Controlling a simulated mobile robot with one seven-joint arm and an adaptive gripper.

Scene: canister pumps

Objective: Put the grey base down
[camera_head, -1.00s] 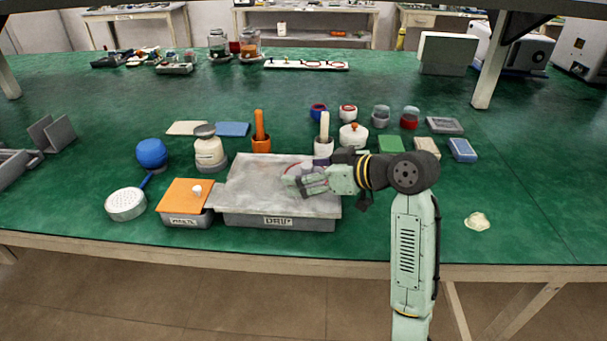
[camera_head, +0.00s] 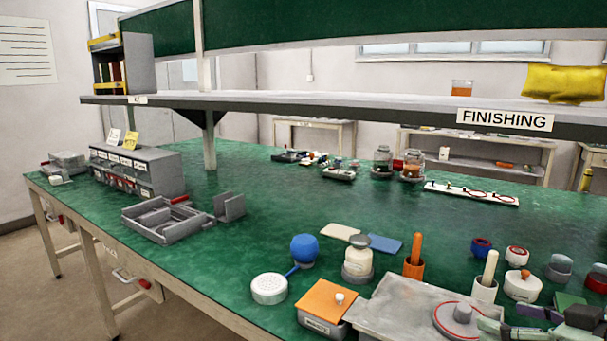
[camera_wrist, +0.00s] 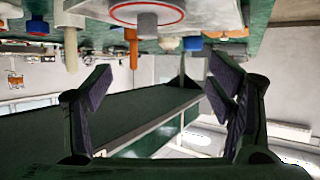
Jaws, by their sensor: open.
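The grey base (camera_head: 458,313), a low round disc with a short stub on top, rests upright on the grey tray (camera_head: 385,309) at the lower right of the head view. A red ring surrounds it. In the inverted wrist view the base (camera_wrist: 147,25) shows at the top, with the red ring around it. My gripper (camera_wrist: 158,85) is open, with its dark finger pads wide apart and nothing between them. The base is clear of the fingers. In the head view only part of my gripper shows at the lower right edge, just right of the base.
An orange-lidded box (camera_head: 322,301) stands left of the tray. Green table is free farther back and left.

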